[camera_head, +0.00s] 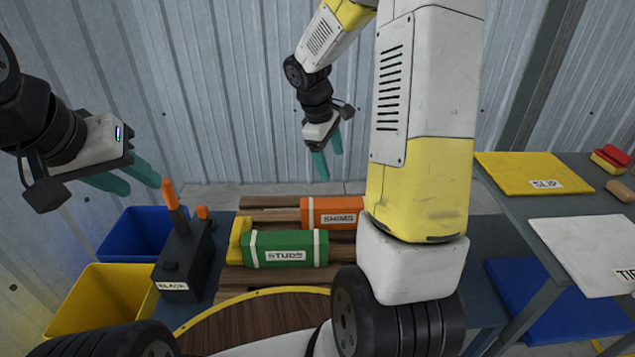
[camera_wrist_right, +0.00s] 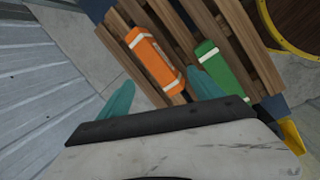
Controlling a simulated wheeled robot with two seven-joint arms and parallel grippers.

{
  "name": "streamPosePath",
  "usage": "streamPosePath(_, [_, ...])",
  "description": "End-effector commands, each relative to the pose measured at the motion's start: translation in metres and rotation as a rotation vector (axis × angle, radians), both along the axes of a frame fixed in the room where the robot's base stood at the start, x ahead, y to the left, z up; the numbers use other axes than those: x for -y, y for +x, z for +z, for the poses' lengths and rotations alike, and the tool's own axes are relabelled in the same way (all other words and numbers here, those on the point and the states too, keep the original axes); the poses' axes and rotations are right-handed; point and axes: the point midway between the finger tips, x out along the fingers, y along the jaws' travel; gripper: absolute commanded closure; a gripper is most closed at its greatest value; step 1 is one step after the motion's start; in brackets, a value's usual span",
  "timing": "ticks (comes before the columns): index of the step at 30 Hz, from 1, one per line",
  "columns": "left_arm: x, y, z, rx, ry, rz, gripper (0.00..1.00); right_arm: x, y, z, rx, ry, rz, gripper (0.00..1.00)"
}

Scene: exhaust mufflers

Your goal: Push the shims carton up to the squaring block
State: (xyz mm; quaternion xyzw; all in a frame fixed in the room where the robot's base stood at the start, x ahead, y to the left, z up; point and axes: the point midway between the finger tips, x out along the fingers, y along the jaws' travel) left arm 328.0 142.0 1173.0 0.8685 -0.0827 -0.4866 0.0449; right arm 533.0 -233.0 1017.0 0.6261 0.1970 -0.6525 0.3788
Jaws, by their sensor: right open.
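The orange shims carton (camera_head: 338,213) lies on a slatted wooden pallet (camera_head: 262,203), its right end hidden behind my arm. In the right wrist view the shims carton (camera_wrist_right: 155,62) lies ahead of the fingers. A yellow block (camera_head: 237,242), apparently the squaring block, stands at the left end of the green studs carton (camera_head: 284,249). A gap separates it from the shims carton. My right gripper (camera_head: 329,165) is open and empty, above and behind the shims carton. My left gripper (camera_head: 135,184) is open and empty at the far left, above the bins.
A black box with orange handles (camera_head: 180,262) stands left of the pallet. A round wooden top (camera_head: 250,322) is in front. A side table (camera_head: 510,205) with a yellow panel (camera_head: 520,168) stands right.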

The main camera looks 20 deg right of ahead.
Motion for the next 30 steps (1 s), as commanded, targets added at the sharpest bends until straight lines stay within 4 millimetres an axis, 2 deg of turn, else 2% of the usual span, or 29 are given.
streamPosePath(1, [0.000,0.000,0.000,0.000,0.000,0.000,0.64,0.005,0.012,-0.027,-0.052,-0.022,0.054,0.25])
streamPosePath(6, [0.000,0.000,0.000,0.000,0.000,0.000,0.64,0.020,0.041,-0.104,-0.185,-0.083,0.236,0.25])
streamPosePath(9, [0.000,0.000,0.000,0.000,0.000,0.000,0.64,0.026,0.050,-0.142,-0.245,-0.103,0.321,0.25])
streamPosePath(12, [0.000,0.000,0.000,0.000,0.000,0.000,0.64,0.030,0.054,-0.168,-0.283,-0.114,0.379,0.25])
streamPosePath(15, [0.000,0.000,0.000,0.000,0.000,0.000,0.64,0.031,0.057,-0.183,-0.304,-0.120,0.412,0.25])
streamPosePath(18, [0.000,0.000,0.000,0.000,0.000,0.000,0.64,0.032,0.057,-0.188,-0.311,-0.121,0.425,0.25])
streamPosePath(30, [0.000,0.000,0.000,0.000,0.000,0.000,0.64,0.034,0.056,-0.192,-0.313,-0.122,0.424,0.25])
